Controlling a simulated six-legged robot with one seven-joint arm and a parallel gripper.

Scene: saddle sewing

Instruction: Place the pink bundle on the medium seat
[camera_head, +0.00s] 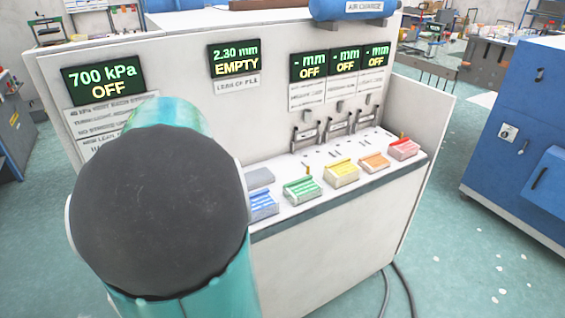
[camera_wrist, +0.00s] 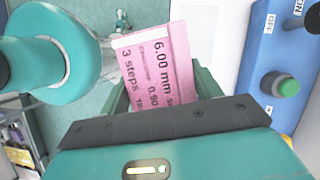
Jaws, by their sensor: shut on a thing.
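The pink bundle (camera_wrist: 165,60) fills the middle of the wrist view, with printing that includes "6.00 mm" and "3 steps". My gripper (camera_wrist: 162,88) is shut on it, with a dark green finger at each side. The bundle is tilted in the picture. In the head view my arm hides the gripper and the bundle. Three metal fixtures (camera_head: 335,126) stand on the white bench under three displays reading "- mm OFF". I cannot tell which, if any, is the medium seat, as their labels are too small to read.
Blue (camera_head: 262,205), green (camera_head: 302,190), yellow (camera_head: 341,172), orange (camera_head: 373,162) and red (camera_head: 403,149) blocks line the bench's front edge. One display (camera_head: 234,58) reads "2.30 mm EMPTY".

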